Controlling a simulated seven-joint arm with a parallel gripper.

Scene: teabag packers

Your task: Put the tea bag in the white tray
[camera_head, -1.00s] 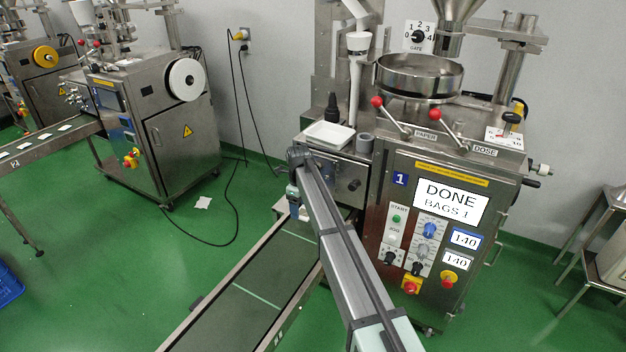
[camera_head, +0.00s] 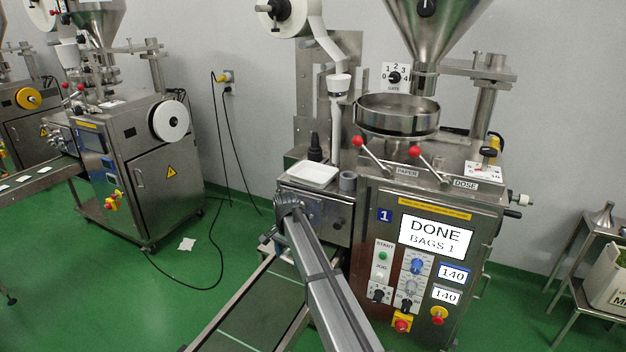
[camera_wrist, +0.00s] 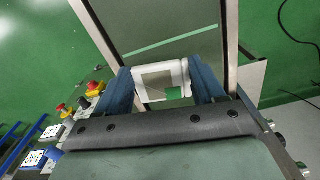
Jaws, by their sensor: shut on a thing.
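The white tray (camera_head: 313,173) is a shallow open dish on the steel ledge of machine 1 in the head view. My arm's end is just below and left of it in the picture. In the wrist view my gripper (camera_wrist: 163,81) has its two blue fingers shut on the tea bag (camera_wrist: 153,76), a white packet with a green tag. The tea bag is held above the conveyor and floor. In the head view the fingers and tea bag are hidden or too small to tell.
The green conveyor (camera_head: 255,310) runs below my arm.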

